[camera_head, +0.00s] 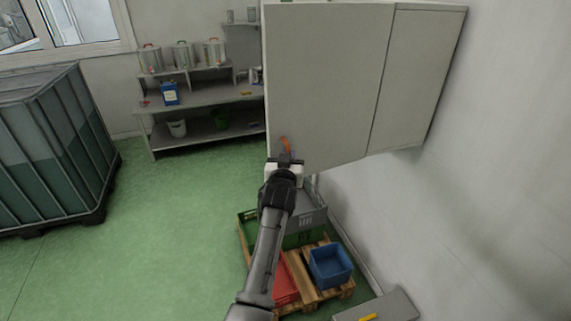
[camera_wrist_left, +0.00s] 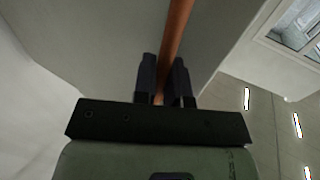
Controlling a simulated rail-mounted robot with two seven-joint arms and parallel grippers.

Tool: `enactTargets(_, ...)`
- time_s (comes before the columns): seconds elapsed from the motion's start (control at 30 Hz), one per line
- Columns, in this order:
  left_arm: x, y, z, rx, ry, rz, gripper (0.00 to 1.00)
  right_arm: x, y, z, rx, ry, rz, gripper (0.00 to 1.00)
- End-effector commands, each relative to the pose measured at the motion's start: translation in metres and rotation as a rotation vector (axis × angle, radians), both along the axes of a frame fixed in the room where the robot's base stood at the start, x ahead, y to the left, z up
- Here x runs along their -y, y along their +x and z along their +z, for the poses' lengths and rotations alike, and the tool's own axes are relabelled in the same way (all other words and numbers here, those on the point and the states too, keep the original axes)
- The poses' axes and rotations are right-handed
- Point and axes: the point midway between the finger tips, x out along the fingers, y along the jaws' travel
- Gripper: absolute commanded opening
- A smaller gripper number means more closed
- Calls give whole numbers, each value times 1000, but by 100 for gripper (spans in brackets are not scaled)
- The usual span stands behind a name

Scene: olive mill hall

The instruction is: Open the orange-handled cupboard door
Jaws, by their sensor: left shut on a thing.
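The cupboard (camera_head: 415,80) is pale grey and hangs on the right wall. Its left door (camera_head: 325,80) has an orange handle (camera_head: 287,147) near the lower left corner. My left gripper (camera_head: 285,163) is at this handle. In the left wrist view the handle is an orange bar (camera_wrist_left: 178,25) running between the two dark fingers of my gripper (camera_wrist_left: 162,80), which are shut on it. A door edge shows just right of the fingers there. I cannot tell for sure whether the door stands ajar. My right gripper is not in view.
Shelves (camera_head: 205,97) with metal cans stand at the back. A large caged tank (camera_head: 50,150) is at left. The green floor between is clear.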

Motion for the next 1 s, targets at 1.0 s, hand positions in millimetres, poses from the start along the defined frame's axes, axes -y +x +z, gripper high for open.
enactTargets(1.0, 0, 0, 16, 1, 1, 0, 37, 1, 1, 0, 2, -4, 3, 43)
